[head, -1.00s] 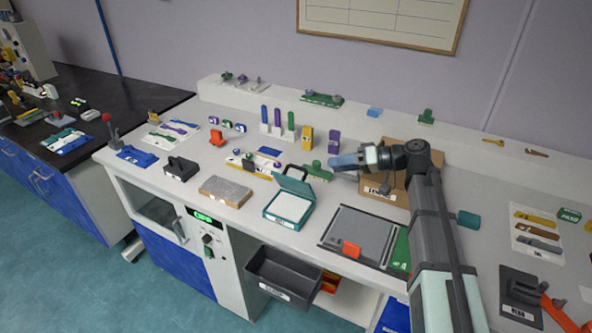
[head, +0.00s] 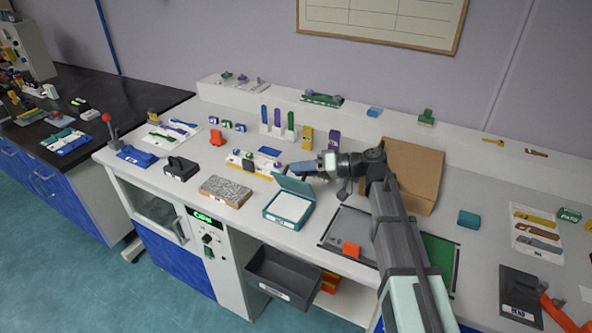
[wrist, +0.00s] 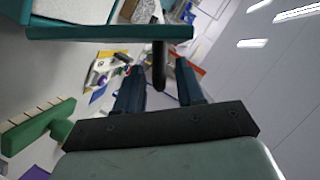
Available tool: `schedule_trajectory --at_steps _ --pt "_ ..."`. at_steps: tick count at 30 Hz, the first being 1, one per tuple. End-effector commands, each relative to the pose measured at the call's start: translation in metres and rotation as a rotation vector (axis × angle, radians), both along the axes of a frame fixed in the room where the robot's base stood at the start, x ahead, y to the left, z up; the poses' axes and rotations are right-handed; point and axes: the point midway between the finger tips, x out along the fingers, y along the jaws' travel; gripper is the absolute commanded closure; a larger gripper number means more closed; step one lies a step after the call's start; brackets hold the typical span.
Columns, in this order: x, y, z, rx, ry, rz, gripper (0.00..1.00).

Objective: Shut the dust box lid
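The dust box appears to be the teal box (head: 270,211) with a pale inside, near the bench's front edge. Its teal lid (head: 295,184) stands open, tilted up at the back. My gripper (head: 298,168) is just behind and above the lid in the head view. In the wrist view my gripper (wrist: 160,88) is open, its two dark fingers apart. A dark upright bar (wrist: 159,65), possibly the lid's handle, shows beyond and between the fingertips. A teal edge (wrist: 110,32) crosses the top of that view. I cannot tell whether anything touches.
A green brush (wrist: 40,128) lies left of the fingers in the wrist view. A grey-speckled block (head: 225,190) is left of the box, a framed tray (head: 335,228) right of it. A cardboard box (head: 415,175) stands behind my arm. A dark open bin (head: 283,280) hangs below the bench edge.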

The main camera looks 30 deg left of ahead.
Motion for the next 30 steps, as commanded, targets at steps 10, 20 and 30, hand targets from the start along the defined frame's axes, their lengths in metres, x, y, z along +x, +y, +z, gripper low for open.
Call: schedule_trajectory --at_steps 10,20,30 --pt "-0.005 0.017 -0.004 -0.001 0.0 -0.001 0.62" --pt "-0.005 0.017 -0.004 -0.001 0.0 -0.001 0.72" --pt "-0.005 0.017 -0.005 -0.002 -0.001 -0.002 1.0"
